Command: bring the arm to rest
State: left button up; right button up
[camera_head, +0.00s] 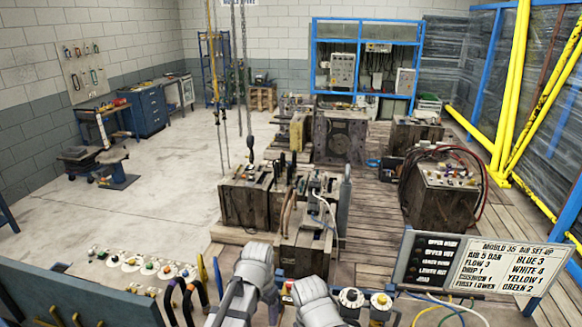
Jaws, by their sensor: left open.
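Two pale grey parts of my arms rise from the bottom edge, near the middle. My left gripper (257,262) is at the upper end of the left one and is open. I see nothing held in it. It is in front of the wooden mould blocks, and its fingertips are hard to make out. My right gripper (312,296) is lower and to the right, cut by the bottom edge. Its jaws do not show clearly.
Wooden mould blocks (245,203) stand ahead under a hanging chain hook (250,141). A panel with coloured fittings (95,297) is at lower left. A lettered sign board (497,268) is at lower right. The pale floor (150,215) at left is mostly clear.

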pick_arm(q)
jog(key=s+a+n, duration=0.6)
jog(key=a, duration=0.3)
jog(key=s+d+f+m+b, duration=0.1)
jog(key=s+d+f+b, duration=0.1)
jog(key=f+b, duration=0.5)
jog(key=s+d+f+m+b, duration=0.1)
jog(key=d+f+b, duration=0.4)
jog(key=f+b, duration=0.2)
jog(key=s+d+f+m+y+b, duration=0.1)
jog(key=s+d+f+b, duration=0.1)
jog(key=f+b, duration=0.5)
jog(key=shift+s+d+f+g+b, duration=0.25)
jog(key=shift+s+d+g+b, duration=0.1)
jog(key=shift+d, duration=0.4)
pick_arm(e)
notch_tip(320, 180, down, 22)
jog(key=shift+r, duration=0.2)
jog(key=shift+c, duration=0.4)
